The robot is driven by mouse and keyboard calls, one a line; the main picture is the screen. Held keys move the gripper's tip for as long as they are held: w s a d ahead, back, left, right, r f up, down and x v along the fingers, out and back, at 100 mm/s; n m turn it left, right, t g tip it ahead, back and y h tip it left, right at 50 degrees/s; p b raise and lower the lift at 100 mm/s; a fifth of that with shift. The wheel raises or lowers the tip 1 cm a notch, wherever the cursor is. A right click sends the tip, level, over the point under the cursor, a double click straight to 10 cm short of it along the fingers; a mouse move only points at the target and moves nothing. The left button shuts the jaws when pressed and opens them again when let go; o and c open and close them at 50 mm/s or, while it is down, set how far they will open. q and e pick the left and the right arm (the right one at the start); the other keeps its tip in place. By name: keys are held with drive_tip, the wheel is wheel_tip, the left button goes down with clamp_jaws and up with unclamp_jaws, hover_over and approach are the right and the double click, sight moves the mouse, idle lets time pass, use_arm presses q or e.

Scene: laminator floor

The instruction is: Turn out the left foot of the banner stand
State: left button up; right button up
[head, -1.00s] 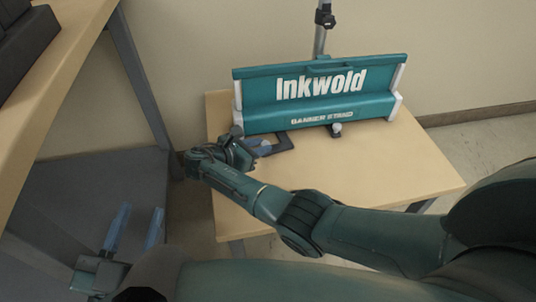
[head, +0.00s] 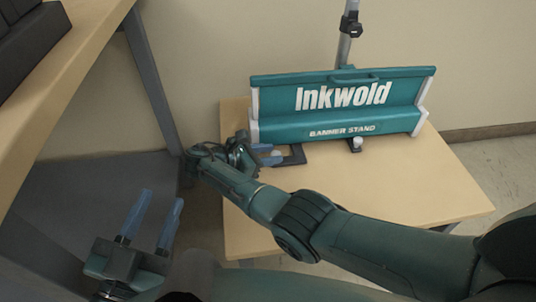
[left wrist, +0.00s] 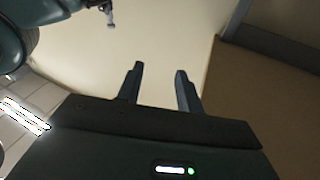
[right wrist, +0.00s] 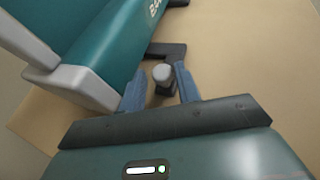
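The teal banner stand (head: 340,103), lettered "Inkwold", stands on the small wooden table. Its dark left foot (head: 293,156) shows beside the base's left end, and its right foot (head: 355,146) has a pale knob. My right gripper (head: 268,155) reaches in from the left at the left foot. In the right wrist view, its blue fingers (right wrist: 160,90) are open, one on each side of the grey knob (right wrist: 162,74) of that foot, with small gaps visible. My left gripper (head: 150,222) is open and empty, low at the left; its fingers (left wrist: 160,88) also show apart in the left wrist view.
The small table (head: 400,195) has bare room in front and to the right of the stand. A higher wooden bench (head: 75,70) with a dark object and a grey leg is at the left. A grey pole (head: 346,45) rises behind the stand, near the wall.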

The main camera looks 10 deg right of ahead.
drive_tip(key=shift+o, duration=1.2)
drive_tip(key=shift+a, duration=0.1)
drive_tip(key=shift+r, duration=0.1)
wheel_tip(320, 180, up, 2)
drive_tip(key=shift+r+p, duration=0.15)
drive_tip(key=shift+p, duration=0.95)
use_arm(q)
drive_tip(key=a+g+y+p, duration=0.1)
drive_tip(key=y+p, duration=0.1)
drive_tip(key=p, duration=0.3)
drive_tip(key=shift+a+g, duration=0.3)
drive_tip(key=shift+a, duration=0.1)
use_arm(e)
wheel_tip(320, 180, up, 7)
drive_tip(key=shift+r, duration=0.2)
use_arm(q)
drive_tip(key=shift+s+d, duration=0.1)
use_arm(e)
drive_tip(key=shift+s, duration=0.1)
